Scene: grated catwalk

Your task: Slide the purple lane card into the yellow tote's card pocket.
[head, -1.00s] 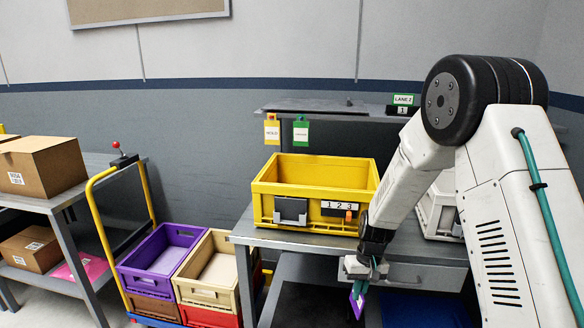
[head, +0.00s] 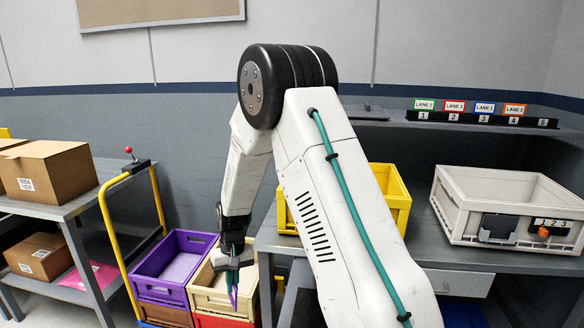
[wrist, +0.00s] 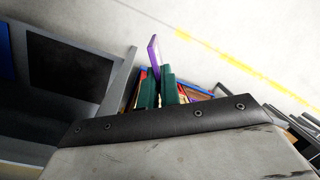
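My gripper (head: 234,262) is at the end of my arm, left of the yellow tote (head: 397,215) and in front of the tan crate. Its teal fingers are shut on the purple lane card (head: 234,296), which hangs edge-on below the fingertips. In the wrist view the card (wrist: 153,52) sticks out past the fingers (wrist: 159,88). The yellow tote stands on the grey bench; my arm covers most of its front, and its card pocket is hidden. The card is clear of the tote.
A white tote (head: 455,215) with a dark pocket (head: 497,228) stands on the bench at right. A shelf rack (head: 480,118) above holds several lane cards. Purple (head: 148,280) and tan (head: 206,290) crates are stacked at left by a yellow cart handle (head: 107,225). Cartons (head: 45,178) stand far left.

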